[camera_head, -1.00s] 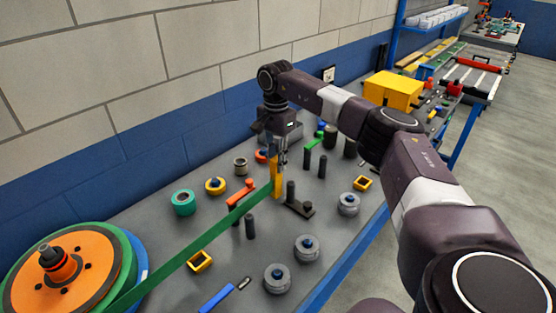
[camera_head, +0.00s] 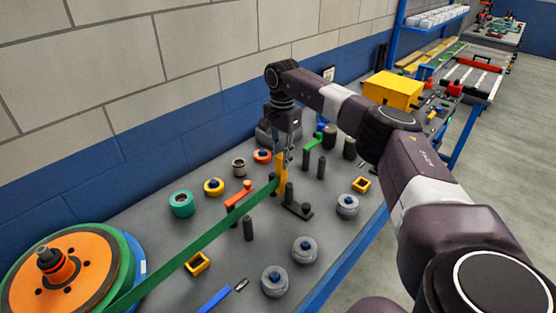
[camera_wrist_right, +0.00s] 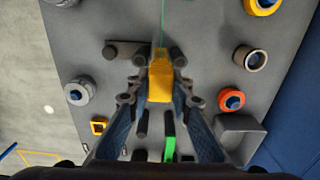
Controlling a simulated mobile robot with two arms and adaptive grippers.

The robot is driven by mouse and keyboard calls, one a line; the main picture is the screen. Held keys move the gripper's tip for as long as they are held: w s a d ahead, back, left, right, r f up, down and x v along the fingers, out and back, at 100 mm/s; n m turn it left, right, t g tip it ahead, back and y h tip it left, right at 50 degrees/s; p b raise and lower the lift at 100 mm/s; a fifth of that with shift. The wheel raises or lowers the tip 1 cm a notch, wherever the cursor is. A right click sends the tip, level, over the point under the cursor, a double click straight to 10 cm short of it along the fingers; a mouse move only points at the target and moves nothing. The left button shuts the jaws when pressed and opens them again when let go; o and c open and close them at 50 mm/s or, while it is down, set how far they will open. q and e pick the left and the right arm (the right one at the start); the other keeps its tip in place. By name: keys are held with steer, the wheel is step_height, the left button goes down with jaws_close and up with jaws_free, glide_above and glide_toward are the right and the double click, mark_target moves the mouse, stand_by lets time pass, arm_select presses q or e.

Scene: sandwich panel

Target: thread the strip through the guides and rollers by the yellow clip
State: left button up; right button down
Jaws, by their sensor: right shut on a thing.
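The yellow clip (camera_head: 281,173) is upright between the fingers of my right gripper (camera_head: 285,158), which is shut on it above the panel. In the right wrist view the clip (camera_wrist_right: 160,80) sits between the fingertips (camera_wrist_right: 160,88). The green strip (camera_head: 200,243) runs taut from the orange and green spool (camera_head: 60,268) to the clip. It passes close by the orange-topped guide (camera_head: 238,194) and a dark post (camera_head: 248,228); contact is unclear. In the wrist view the strip is a thin green line (camera_wrist_right: 162,22). A dark guide with posts (camera_head: 299,211) stands beside the clip. My left gripper is not in view.
Grey rollers (camera_head: 304,250) line the panel's near side. A teal roller (camera_head: 181,204) and a yellow roller (camera_head: 214,187) stand toward the wall. A green-topped guide (camera_head: 313,140) and dark posts lie beyond the clip. A yellow box (camera_head: 392,90) stands farther back.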

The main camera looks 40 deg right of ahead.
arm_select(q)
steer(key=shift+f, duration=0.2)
arm_select(e)
steer(key=d, duration=0.6)
steer(key=shift+w+d, duration=0.25)
steer(key=shift+w, duration=0.2)
steer(key=shift+r, duration=0.1)
